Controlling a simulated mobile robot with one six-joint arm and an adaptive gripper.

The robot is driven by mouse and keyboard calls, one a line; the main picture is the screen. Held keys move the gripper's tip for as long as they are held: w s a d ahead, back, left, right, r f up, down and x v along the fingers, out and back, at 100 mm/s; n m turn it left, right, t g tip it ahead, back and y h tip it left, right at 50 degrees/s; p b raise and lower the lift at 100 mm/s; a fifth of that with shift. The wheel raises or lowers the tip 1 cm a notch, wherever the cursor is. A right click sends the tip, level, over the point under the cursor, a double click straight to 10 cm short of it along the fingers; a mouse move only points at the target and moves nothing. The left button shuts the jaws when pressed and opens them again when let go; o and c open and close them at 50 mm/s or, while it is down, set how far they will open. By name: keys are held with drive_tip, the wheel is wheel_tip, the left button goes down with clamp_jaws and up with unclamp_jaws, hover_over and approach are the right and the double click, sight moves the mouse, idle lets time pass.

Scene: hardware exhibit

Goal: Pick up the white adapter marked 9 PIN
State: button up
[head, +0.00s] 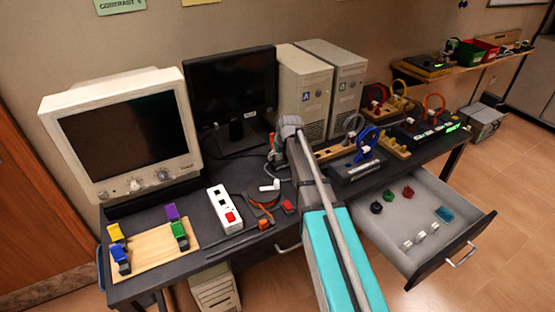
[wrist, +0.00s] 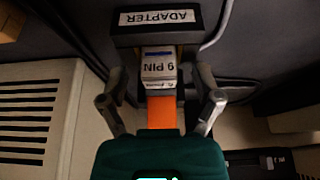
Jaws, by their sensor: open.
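The white adapter (wrist: 158,68) marked 9 PIN shows in the wrist view, its label upside down. It sits at a black holder (wrist: 125,38) with an upside-down ADAPTER label. My gripper (wrist: 162,84) is open, with one finger on the left and one on the right of the adapter. Gaps show between the fingers and the adapter's sides. An orange piece (wrist: 161,113) lies between the adapter and my gripper's palm. In the head view, my arm covers much of this area and I cannot make out the adapter.
A black monitor (head: 230,88), a CRT monitor (head: 122,132) and two beige towers (head: 303,88) stand on the desk. A white power strip (head: 224,208) lies at the front. An open drawer (head: 452,202) holding small parts juts out at right. A grey cable (wrist: 218,25) runs beside the holder.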

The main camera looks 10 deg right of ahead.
clamp_jaws()
drive_tip(key=shift+r, duration=0.15)
idle(0.4)
wheel_tip(320, 180, up, 3)
drive_tip(key=p, duration=0.3)
drive_tip(key=s+r+p, duration=0.9)
drive_tip(key=s+p, duration=0.1)
drive_tip(key=s, duration=0.4)
drive_tip(key=shift+d+r, duration=0.15)
drive_tip(key=shift+r, duration=0.25)
